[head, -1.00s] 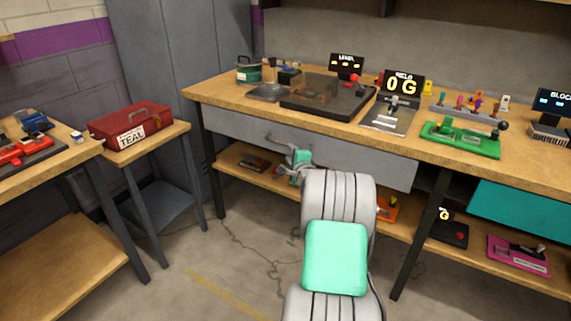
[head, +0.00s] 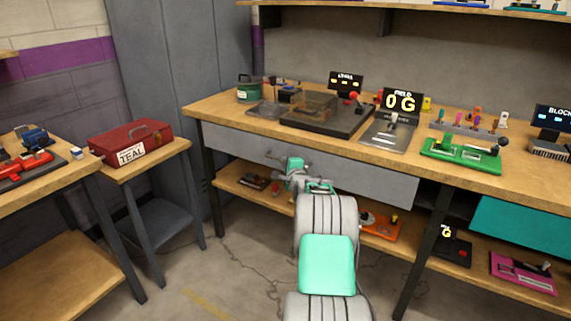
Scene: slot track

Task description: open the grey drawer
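The grey drawer (head: 363,176) is the long plain front under the middle workbench's top. It looks closed, with its front about in line with the bench edge. My gripper (head: 274,157) is in front of the left-middle part of the drawer front, with its fingers pointing toward it. The fingers are small and partly hidden by my wrist. I cannot tell whether they touch the drawer, hold a handle, or are open or shut. No handle shows clearly; my arm covers part of the front.
The workbench (head: 213,107) carries several devices, including a green lever board (head: 461,155) and a "0 G" display (head: 402,101). A teal drawer (head: 522,230) is at the right. A red toolbox (head: 131,142) stands on a side table. A lower shelf (head: 228,181) runs under the drawer.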

